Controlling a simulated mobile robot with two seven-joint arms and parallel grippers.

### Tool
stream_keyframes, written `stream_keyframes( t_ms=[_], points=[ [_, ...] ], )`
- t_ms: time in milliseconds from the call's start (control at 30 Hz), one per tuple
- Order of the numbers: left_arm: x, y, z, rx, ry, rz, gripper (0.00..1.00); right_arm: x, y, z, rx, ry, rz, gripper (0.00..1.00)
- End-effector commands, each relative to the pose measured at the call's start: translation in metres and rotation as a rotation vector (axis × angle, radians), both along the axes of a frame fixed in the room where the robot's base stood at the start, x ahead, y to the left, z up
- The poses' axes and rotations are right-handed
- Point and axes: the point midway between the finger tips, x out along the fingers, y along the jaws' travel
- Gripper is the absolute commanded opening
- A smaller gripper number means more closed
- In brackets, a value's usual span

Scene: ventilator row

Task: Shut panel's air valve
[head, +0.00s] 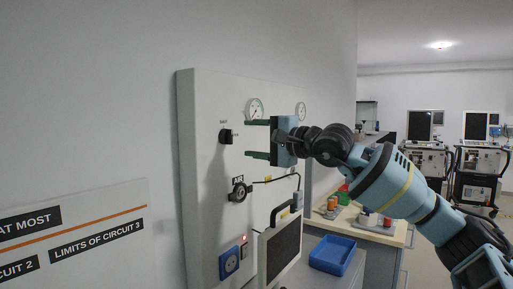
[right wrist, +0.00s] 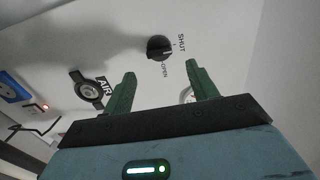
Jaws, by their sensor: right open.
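The white wall panel (head: 205,180) carries a round black valve knob (head: 226,136). My left gripper is not in view.
Below the knob is a black outlet (head: 239,190) labelled AIR with a cable. Gauges (head: 254,109) sit higher on the panel. A monitor (head: 280,247) stands close below my right arm. A blue tray (head: 333,255) and a wooden-topped counter are to the right.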

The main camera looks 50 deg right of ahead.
Motion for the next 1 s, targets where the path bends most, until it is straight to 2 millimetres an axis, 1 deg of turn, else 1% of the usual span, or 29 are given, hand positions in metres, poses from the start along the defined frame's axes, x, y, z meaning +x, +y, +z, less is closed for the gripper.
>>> stream_keyframes(
  t_ms=[33,100,300,933,1000],
  points=[
    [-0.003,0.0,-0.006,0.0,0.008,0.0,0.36,-0.003,-0.001,-0.005,-0.003,0.007,-0.002,0.58],
    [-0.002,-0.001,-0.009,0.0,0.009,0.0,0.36,-0.007,-0.001,-0.004,-0.001,0.006,-0.001,0.58],
    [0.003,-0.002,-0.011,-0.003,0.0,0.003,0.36,-0.016,0.0,-0.001,-0.001,0.002,0.001,0.58],
    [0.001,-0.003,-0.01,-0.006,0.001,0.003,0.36,-0.017,0.0,0.001,0.0,0.0,0.002,0.58],
    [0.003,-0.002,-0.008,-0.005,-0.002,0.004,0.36,-0.018,0.0,0.004,-0.001,-0.003,0.002,0.58]
  ],
)
